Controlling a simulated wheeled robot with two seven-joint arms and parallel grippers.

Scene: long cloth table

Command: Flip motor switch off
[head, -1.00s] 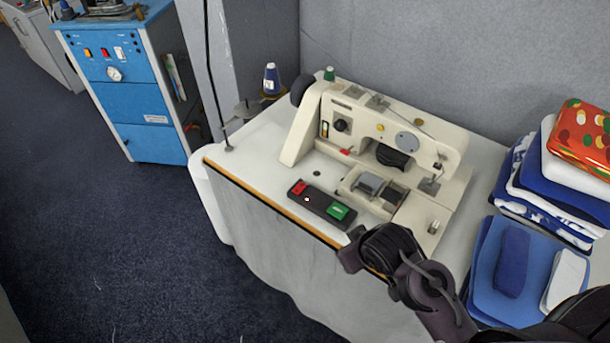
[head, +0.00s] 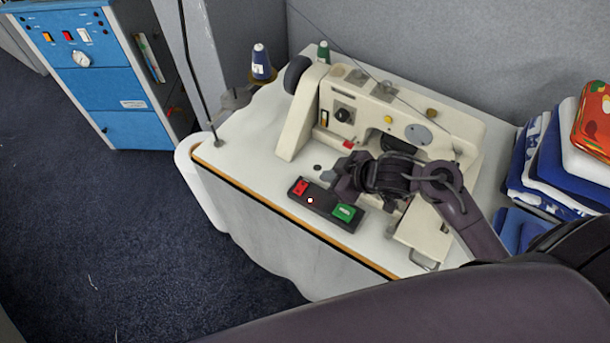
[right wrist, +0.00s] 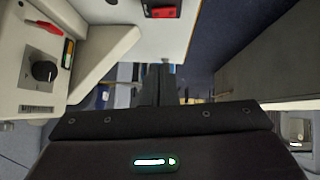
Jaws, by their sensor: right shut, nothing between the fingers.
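The motor switch (head: 324,207) is a flat dark box on the white table in front of the sewing machine (head: 375,105). It has a red button (head: 300,187) at its left end and a green button (head: 346,212) at its right end. A small pale dot shows between them. In the right wrist view, the red button (right wrist: 161,11) is at the top edge. My right gripper (head: 329,178) is shut and empty. In the head view it overlaps the back edge of the switch box; I cannot tell whether it touches. My left gripper is not in view.
The sewing machine's body stands close behind my right gripper. Folded cloths (head: 560,150) are stacked at the right. A thread cone (head: 261,65) stands at the back left. A blue cabinet (head: 95,75) stands beyond the table. The tabletop left of the switch is clear.

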